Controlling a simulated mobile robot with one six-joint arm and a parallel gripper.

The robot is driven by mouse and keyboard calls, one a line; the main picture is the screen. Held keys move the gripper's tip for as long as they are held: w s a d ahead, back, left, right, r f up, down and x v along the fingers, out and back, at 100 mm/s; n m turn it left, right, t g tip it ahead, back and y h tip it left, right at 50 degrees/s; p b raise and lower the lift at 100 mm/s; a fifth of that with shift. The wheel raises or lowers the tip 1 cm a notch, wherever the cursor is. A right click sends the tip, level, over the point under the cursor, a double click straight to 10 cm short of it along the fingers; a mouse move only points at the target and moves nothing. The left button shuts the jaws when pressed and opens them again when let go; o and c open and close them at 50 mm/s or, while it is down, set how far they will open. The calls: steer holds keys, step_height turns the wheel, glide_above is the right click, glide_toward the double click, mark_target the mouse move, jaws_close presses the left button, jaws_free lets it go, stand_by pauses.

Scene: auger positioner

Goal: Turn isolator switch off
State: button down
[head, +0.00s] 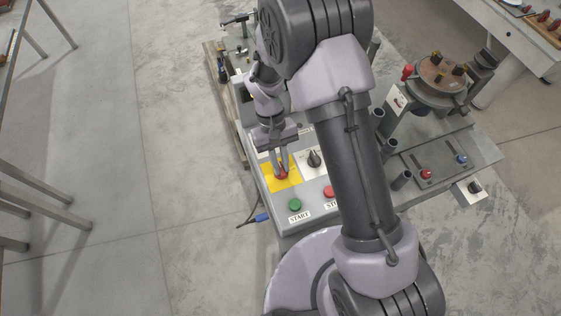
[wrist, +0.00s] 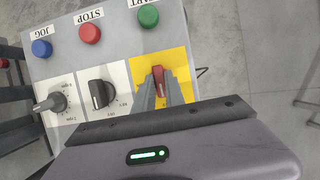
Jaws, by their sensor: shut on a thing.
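The isolator switch is a red rotary handle (head: 283,174) on a yellow plate (head: 268,184) at the left of the grey control panel. In the wrist view the red handle (wrist: 159,76) sits on the yellow plate (wrist: 182,58), with its near part hidden by the fingers. My gripper (head: 281,168) reaches down onto the handle. In the wrist view my gripper's fingers (wrist: 160,90) are shut on the red handle, one on each side.
A black selector knob (head: 314,158) is right beside the yellow plate. Green START (head: 295,205) and red STOP (head: 329,192) buttons lie in front. The wrist view also shows a blue JOG button (wrist: 42,48) and another dark knob (wrist: 50,103). A round fixture (head: 441,76) stands at right.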

stand_by(0.3)
steer(key=c, duration=1.4)
jaws_free()
steer(key=shift+r, duration=0.1)
steer(key=p+v, duration=0.4)
steer(key=v, duration=1.3)
steer(key=shift+w+p, duration=0.15)
steer(key=shift+p, duration=0.15)
steer(key=shift+a+r, duration=0.1)
steer(key=s+d+r+m+t+y+b, duration=0.2)
steer(key=s+d+r+m+t+b, duration=0.3)
steer(key=s+r+b, duration=0.3)
steer(key=s+d+f+m+t+b, duration=0.1)
steer(key=s+d+t+b, duration=0.1)
steer(key=s, duration=0.3)
steer(key=s+d+f+m+t+y+b, duration=0.1)
steer(key=s+t+b, duration=0.2)
steer(key=s, duration=0.2)
steer(key=shift+d+f+m+b, duration=0.35)
steer(key=shift+f+m+b, duration=0.05)
